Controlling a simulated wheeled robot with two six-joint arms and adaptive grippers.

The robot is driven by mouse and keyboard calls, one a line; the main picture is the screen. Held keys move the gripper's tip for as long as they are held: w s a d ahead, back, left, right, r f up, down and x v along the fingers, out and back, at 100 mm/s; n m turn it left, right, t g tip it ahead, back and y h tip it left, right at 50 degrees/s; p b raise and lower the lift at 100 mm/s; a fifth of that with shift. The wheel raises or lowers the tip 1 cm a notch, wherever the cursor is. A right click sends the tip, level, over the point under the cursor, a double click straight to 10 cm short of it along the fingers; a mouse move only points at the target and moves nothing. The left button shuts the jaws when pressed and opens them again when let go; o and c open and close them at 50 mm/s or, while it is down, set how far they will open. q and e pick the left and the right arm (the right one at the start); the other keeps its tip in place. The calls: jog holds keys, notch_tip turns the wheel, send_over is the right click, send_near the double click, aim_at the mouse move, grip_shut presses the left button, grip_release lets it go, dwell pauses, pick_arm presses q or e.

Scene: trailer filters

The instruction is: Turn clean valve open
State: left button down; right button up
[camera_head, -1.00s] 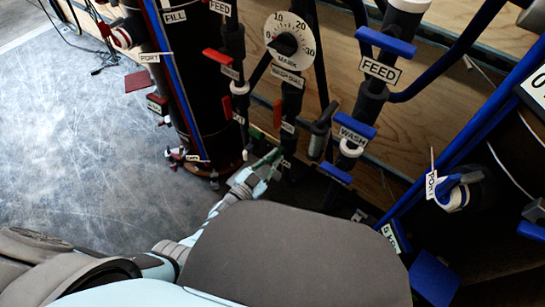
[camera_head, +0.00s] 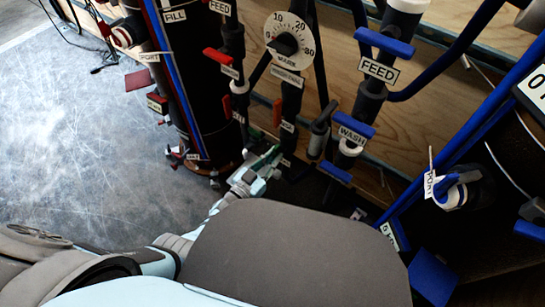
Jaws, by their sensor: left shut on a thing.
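A green-handled valve (camera_head: 257,134) sits low on the middle pipe, below the white round dial. Small tags hang near it, too small to read, so I cannot tell by label that it is the clean valve. My left gripper (camera_head: 267,166) reaches it from below and is shut on the green handle. The fingers cover part of the handle, and its exact angle is hard to tell. My right gripper is not in view.
A white dial (camera_head: 290,40) is above. A red handle (camera_head: 222,61) and blue FEED (camera_head: 385,42) and WASH (camera_head: 354,123) handles are on nearby pipes. A black tank (camera_head: 205,95) stands left. Open concrete floor (camera_head: 70,155) lies at far left.

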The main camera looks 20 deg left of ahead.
pick_arm(q)
jog(key=c, duration=1.7)
grip_release()
jog(key=shift+r, duration=0.1)
jog(key=v, duration=1.2)
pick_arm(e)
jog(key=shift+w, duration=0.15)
